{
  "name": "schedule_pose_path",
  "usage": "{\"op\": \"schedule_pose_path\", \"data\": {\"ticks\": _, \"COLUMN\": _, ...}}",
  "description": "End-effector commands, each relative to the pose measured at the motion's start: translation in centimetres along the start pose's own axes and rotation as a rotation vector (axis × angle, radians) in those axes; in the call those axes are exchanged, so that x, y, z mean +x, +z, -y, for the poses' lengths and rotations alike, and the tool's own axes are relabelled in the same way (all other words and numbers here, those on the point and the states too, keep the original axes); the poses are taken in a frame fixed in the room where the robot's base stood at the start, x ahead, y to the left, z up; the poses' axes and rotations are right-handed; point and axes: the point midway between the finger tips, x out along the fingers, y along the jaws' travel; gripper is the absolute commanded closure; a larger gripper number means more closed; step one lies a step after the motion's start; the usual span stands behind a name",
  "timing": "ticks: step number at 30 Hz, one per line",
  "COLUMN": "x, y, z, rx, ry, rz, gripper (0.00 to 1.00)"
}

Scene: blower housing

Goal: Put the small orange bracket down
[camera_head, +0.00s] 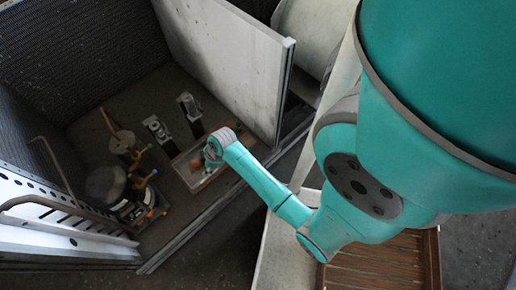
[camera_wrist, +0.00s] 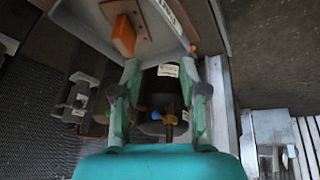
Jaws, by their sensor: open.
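The small orange bracket (camera_wrist: 123,35) shows in the wrist view at the upper left. It is on a brown patch inside a shallow, pale-walled tray (camera_wrist: 165,45). My gripper (camera_wrist: 162,68) is open, its two green-grey fingers spread apart at the tray's near edge. Nothing is held between them, and the bracket is beyond the left fingertip. In the head view my gripper (camera_head: 211,151) is over the tray (camera_head: 208,180) on the enclosure floor. The bracket is too small to make out surely there.
Two dark block-like fixtures (camera_head: 158,128) stand behind the tray. A dark round-topped machine (camera_head: 105,186) with orange and yellow fittings stands to the left. A pale panel (camera_head: 225,60) walls the enclosure at the right. Some floor between the machine and the tray is bare.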

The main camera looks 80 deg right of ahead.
Motion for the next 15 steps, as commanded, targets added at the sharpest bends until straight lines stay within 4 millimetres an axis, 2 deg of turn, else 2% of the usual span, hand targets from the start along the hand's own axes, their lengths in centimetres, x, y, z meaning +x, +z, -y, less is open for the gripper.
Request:
{"op": "schedule_pose_path", "data": {"ticks": 1, "x": 0.0, "y": 0.5, "z": 2.2, "rx": 0.016, "ry": 0.024, "rz": -0.007, "gripper": 0.57}}
{"op": "schedule_pose_path", "data": {"ticks": 5, "x": -0.9, "y": 1.4, "z": 6.2, "rx": 0.075, "ry": 0.109, "rz": -0.047, "gripper": 0.57}}
{"op": "schedule_pose_path", "data": {"ticks": 8, "x": -2.3, "y": 2.1, "z": 9.0, "rx": 0.115, "ry": 0.168, "rz": -0.088, "gripper": 0.57}}
{"op": "schedule_pose_path", "data": {"ticks": 11, "x": -4.2, "y": 2.8, "z": 11.5, "rx": 0.151, "ry": 0.221, "rz": -0.139, "gripper": 0.57}}
{"op": "schedule_pose_path", "data": {"ticks": 15, "x": -7.9, "y": 3.5, "z": 14.6, "rx": 0.197, "ry": 0.283, "rz": -0.225, "gripper": 0.57}}
